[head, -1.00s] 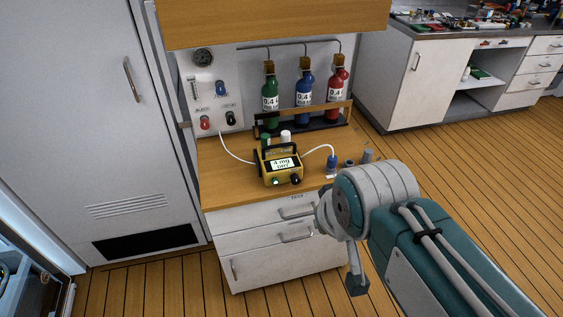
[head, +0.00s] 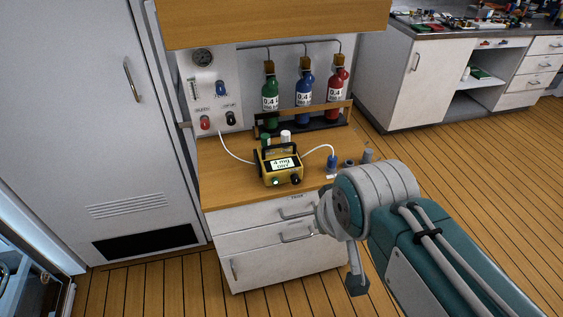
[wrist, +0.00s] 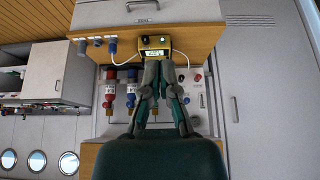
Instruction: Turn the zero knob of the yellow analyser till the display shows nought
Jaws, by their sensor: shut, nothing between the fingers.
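The yellow analyser (head: 281,167) stands upright on the wooden counter in the head view. One is greenish at the left (head: 275,182), one black at the right (head: 296,180); I cannot tell which is the zero knob. In the wrist view the analyser (wrist: 153,42) appears upside down beyond my gripper (wrist: 160,66). The fingers are together and empty, and overlap part of it in the picture. In the head view my gripper's fingertips are hidden.
Green, blue (head: 305,88) and red bottles stand in a rack behind the analyser. A white tube runs from it to a wall panel (head: 213,90), another to a blue fitting (head: 332,162) at the right. Drawers (head: 270,230) lie below the wooden counter (head: 222,189).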

